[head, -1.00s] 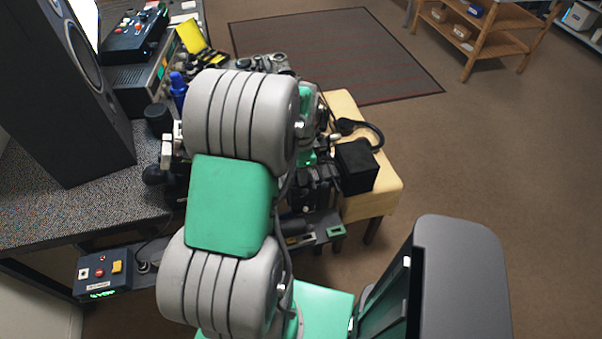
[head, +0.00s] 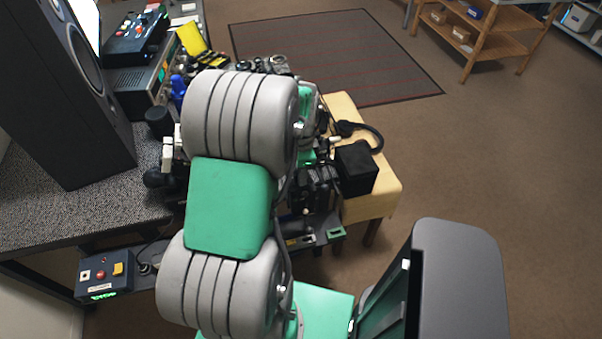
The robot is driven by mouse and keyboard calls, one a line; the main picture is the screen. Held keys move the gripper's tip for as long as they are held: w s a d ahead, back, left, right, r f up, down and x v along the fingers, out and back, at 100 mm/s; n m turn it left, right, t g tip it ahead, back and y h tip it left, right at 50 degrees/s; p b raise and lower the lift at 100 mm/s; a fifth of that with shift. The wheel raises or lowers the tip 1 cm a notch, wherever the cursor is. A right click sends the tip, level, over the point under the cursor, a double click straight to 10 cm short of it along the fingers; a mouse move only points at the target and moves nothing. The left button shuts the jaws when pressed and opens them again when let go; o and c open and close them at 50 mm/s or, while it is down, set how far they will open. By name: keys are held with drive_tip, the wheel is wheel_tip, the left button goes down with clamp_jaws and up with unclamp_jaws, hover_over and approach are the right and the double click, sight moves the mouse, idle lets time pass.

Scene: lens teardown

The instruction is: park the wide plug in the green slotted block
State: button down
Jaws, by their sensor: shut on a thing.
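My own arm fills the middle of the head view and covers much of the workbench. My gripper's fingertips do not show; they are hidden behind the arm or lost among the dark parts beside it. I cannot pick out the wide plug. A small green block (head: 336,232) with a dark opening sits at the right end of a dark tray (head: 322,239); it may be the green slotted block, but it is too small to be sure.
A black box (head: 356,169) and a dark cable lie on a pale yellow stool (head: 391,187) at right. A tall black speaker (head: 75,100) stands on the speckled bench (head: 70,205) at left. A control box (head: 104,275) hangs at the front. Open floor lies right.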

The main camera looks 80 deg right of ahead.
drive_tip(key=shift+r+p, duration=1.55)
drive_tip(key=shift+r, duration=0.7)
